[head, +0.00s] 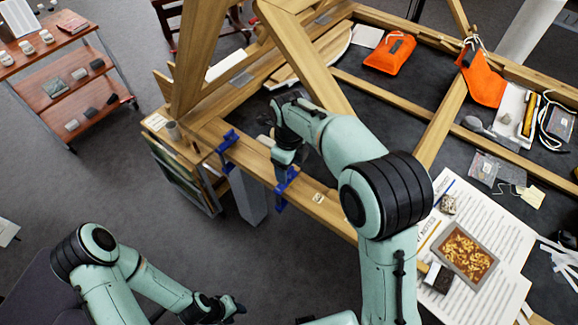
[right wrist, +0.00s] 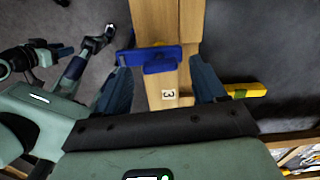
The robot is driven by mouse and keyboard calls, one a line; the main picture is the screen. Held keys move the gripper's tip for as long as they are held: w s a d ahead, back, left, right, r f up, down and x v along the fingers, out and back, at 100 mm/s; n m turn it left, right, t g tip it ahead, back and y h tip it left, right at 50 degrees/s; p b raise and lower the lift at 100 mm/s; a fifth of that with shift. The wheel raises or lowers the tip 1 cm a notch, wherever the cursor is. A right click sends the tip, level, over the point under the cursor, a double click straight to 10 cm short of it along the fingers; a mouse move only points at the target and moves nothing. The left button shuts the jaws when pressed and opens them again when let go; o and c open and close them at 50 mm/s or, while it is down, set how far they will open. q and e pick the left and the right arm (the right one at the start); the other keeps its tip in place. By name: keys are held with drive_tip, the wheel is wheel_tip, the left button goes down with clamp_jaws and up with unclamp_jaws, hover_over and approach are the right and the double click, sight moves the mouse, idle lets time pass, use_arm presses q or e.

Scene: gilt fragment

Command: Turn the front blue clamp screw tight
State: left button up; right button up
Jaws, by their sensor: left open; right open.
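Two blue clamps sit on the wooden beam (head: 252,158). The front blue clamp (head: 285,186) is nearer me, and the other blue clamp (head: 228,141) is further left. My right gripper (head: 286,160) is just above and behind the front clamp and partly covers it. In the right wrist view, a blue clamp (right wrist: 160,60) crosses the beam between the open, empty fingers of my right gripper (right wrist: 160,72). I cannot make out its screw clearly. My left gripper (head: 230,308) is open, low at the left and well away from the clamps.
A small label (head: 318,198) lies on the beam beside the front clamp. Wooden frame bars rise behind my right arm. An orange pouch (head: 390,54), papers (head: 480,225) and a framed gilt piece (head: 463,251) lie on the table. A shelf cart (head: 68,70) stands far left.

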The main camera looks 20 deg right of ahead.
sight(289, 171)
use_arm(q)
drive_tip(key=shift+w+r+p, duration=0.75)
drive_tip(key=shift+w+r, duration=0.35)
drive_tip(key=shift+w, duration=0.05)
use_arm(e)
wheel_tip(289, 171, up, 12)
drive_tip(key=shift+r, duration=0.2)
